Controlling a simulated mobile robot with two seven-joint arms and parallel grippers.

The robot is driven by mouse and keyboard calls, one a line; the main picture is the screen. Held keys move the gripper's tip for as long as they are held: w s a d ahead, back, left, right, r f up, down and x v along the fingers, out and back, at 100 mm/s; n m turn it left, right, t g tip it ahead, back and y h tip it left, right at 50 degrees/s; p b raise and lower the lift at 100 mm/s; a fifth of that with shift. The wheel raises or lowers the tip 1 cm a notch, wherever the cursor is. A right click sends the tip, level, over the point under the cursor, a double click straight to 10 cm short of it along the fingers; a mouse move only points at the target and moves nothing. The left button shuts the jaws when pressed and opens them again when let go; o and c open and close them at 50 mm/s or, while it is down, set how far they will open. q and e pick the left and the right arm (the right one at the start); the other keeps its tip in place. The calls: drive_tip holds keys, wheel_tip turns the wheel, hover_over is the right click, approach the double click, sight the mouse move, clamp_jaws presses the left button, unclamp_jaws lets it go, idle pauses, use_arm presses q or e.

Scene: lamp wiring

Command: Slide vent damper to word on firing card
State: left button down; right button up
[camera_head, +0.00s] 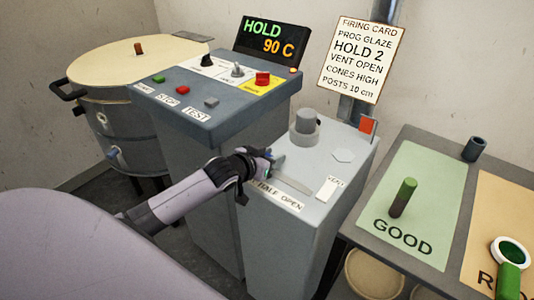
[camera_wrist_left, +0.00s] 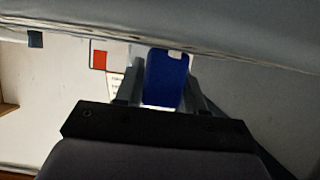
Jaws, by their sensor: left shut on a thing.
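My left gripper (camera_head: 270,160) is at the left side of this cabinet top, behind the strip. In the left wrist view its fingers (camera_wrist_left: 163,95) are shut on the blue damper handle (camera_wrist_left: 166,75). In the head view the handle is mostly hidden by the gripper. My right gripper is in neither view.
A grey knob (camera_head: 306,122) stands at the back of the cabinet top. The control box (camera_head: 215,90) with switches and a HOLD 90 C display (camera_head: 272,40) is behind left. The round kiln (camera_head: 130,65) is far left. A table with a green GOOD mat (camera_head: 425,235) is right.

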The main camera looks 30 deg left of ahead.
sight(296, 180)
use_arm(q)
drive_tip(key=d, duration=0.2)
drive_tip(key=d+p, duration=0.1)
drive_tip(key=d, duration=0.5)
drive_tip(key=shift+s+d+p, duration=0.2)
drive_tip(key=shift+s+p, duration=0.1)
drive_tip(key=shift+p, duration=0.1)
drive_tip(key=c, duration=0.8)
unclamp_jaws()
drive_tip(key=shift+o, duration=0.2)
drive_tip(key=shift+s, duration=0.15)
drive_tip(key=shift+v, duration=3.45)
